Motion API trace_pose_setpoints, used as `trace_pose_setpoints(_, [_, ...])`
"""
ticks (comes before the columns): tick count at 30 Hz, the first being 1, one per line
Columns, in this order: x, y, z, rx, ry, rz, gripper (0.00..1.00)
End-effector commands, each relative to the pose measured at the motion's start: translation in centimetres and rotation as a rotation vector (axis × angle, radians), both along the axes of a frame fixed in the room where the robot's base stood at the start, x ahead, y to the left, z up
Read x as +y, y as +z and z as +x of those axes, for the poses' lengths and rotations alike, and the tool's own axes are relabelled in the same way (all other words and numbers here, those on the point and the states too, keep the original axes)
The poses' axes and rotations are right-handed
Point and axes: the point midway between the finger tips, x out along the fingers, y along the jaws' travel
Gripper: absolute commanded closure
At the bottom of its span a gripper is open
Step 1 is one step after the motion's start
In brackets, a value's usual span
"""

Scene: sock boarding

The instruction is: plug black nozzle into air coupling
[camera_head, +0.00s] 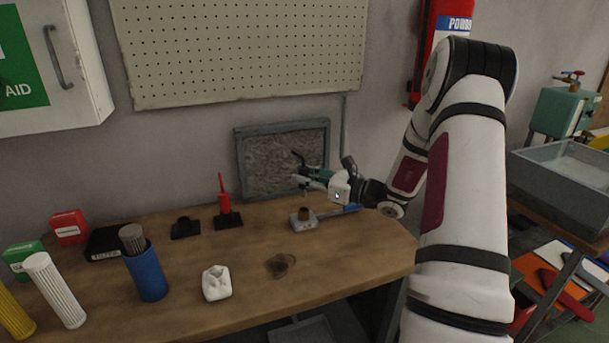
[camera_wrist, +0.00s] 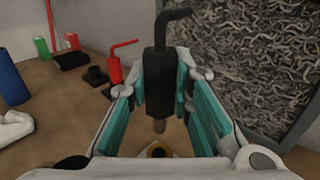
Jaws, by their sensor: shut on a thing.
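The black nozzle (camera_wrist: 159,82) has a bent tube on top and a thin metal stem below. It stands roughly upright between the teal-padded fingers of my gripper (camera_wrist: 160,95), which is shut on it. In the head view my gripper (camera_head: 312,177) is above the right part of the workbench, and only the bent tip of the nozzle (camera_head: 298,157) shows clearly. The air coupling (camera_head: 304,214) is a brass-coloured socket on a grey block under the gripper. In the wrist view its ring (camera_wrist: 158,150) shows just below the stem, which appears apart from it. The fingers hide part of the nozzle.
A red nozzle (camera_head: 224,203) stands in a black holder, beside an empty black holder (camera_head: 185,229). A framed mesh panel (camera_head: 262,165) leans on the wall behind the coupling. A blue cylinder (camera_head: 147,275) and a white part (camera_head: 216,284) are on the bench (camera_head: 340,270). The front right bench is clear.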

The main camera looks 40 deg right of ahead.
Motion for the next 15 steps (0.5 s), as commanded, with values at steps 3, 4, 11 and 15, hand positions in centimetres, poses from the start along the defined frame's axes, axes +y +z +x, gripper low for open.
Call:
trace_pose_setpoints(3, [0.0,-0.8,0.0,0.0,0.0,0.001,1.0])
trace_pose_setpoints(4, [0.0,-0.9,0.0,0.0,0.0,0.001,1.0])
trace_pose_setpoints(11, [0.0,-2.2,0.0,-0.001,0.0,0.0,1.0])
trace_pose_setpoints(15, [0.0,-3.0,0.0,0.0,0.0,0.001,1.0])
